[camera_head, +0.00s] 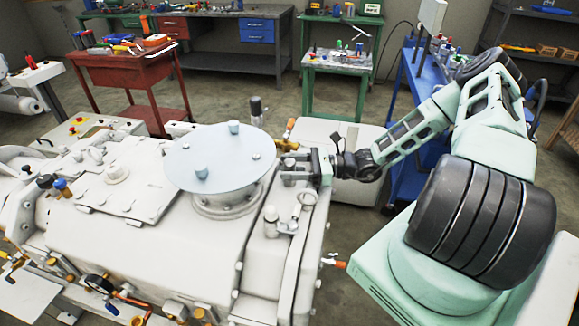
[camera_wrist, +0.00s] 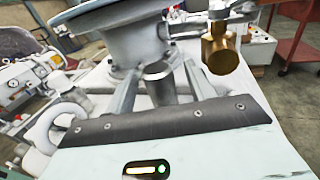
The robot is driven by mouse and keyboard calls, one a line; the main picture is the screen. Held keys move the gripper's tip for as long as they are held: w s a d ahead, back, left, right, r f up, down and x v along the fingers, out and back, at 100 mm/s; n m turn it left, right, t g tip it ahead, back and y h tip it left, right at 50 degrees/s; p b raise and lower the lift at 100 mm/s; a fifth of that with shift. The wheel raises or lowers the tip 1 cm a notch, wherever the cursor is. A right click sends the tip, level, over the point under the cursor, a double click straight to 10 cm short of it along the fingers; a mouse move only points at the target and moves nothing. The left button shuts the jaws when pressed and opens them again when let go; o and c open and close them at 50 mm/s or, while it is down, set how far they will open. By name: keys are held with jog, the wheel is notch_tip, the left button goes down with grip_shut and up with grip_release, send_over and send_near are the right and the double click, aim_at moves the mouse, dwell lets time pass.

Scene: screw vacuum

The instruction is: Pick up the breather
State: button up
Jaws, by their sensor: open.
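My gripper (camera_head: 291,168) is open at the machine's right end, just right of the big round pale plate. In the wrist view my gripper (camera_wrist: 158,88) has one finger on each side of the cylinder, with a gap visible on both sides. The cylinder's lower part is hidden by the gripper body. In the head view I cannot clearly make the cylinder out at the gripper.
A brass valve (camera_wrist: 220,48) stands close right of my fingers in the wrist view. A lifting ring (camera_wrist: 68,122) is close on the left. The round plate (camera_head: 220,158) on its flanged neck rises beyond the fingers. Workbenches stand well behind the machine (camera_head: 120,237).

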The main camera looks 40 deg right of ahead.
jog(key=shift+x, duration=0.95)
jog(key=c, duration=1.1)
jog(key=shift+r, duration=0.15)
